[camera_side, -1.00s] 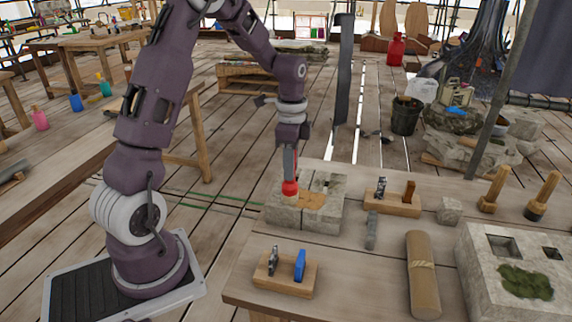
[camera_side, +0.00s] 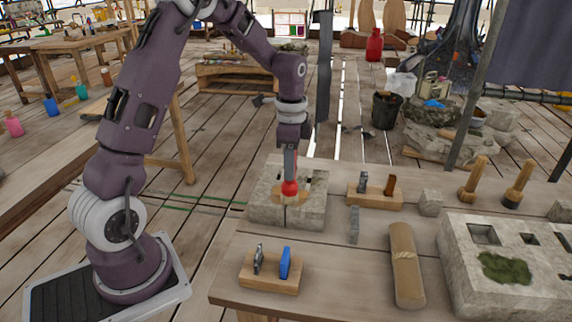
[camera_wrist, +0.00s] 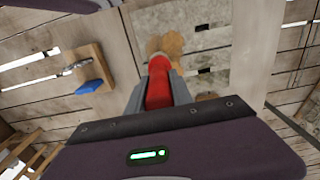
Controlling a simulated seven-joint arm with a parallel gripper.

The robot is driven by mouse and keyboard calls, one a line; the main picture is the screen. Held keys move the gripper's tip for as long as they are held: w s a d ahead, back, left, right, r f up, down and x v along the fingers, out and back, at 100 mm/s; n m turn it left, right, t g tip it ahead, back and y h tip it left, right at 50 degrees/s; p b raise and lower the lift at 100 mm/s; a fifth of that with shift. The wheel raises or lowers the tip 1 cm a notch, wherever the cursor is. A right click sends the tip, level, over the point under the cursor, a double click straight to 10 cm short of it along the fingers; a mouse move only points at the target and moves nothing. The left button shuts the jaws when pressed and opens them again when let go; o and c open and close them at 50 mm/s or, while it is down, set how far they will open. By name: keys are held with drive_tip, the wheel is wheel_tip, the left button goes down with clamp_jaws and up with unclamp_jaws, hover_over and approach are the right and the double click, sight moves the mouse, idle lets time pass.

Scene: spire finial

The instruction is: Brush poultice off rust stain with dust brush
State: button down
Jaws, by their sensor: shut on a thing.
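My gripper (camera_side: 290,168) is over the pale stone block (camera_side: 313,214) on the bench, shut on a red-handled tool, the dust brush (camera_side: 289,188). The brush points down, low over the block's top. The wrist view shows its red handle (camera_wrist: 158,88) between my fingers. Its bristles are not clear, so I cannot tell whether they touch the stone. A tan-orange patch (camera_wrist: 172,43) lies on the stone just past the brush, partly covered by it. I cannot separate poultice from rust stain in it.
A wooden holder with a blue item (camera_side: 270,273) stands at the front left. Another wooden holder (camera_side: 374,196) is right of the block. A rolled tan bundle (camera_side: 405,265), a larger mossy stone (camera_side: 460,270) and mallets (camera_side: 472,180) occupy the right side.

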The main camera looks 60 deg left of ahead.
drive_tip(key=shift+w+d, duration=1.75)
drive_tip(key=shift+d, duration=0.05)
drive_tip(key=shift+s+a, duration=2.95)
drive_tip(key=shift+a, duration=2.05)
drive_tip(key=w+d, duration=0.8)
drive_tip(key=shift+w, duration=0.1)
wheel_tip(320, 180, up, 7)
drive_tip(key=shift+a, duration=0.1)
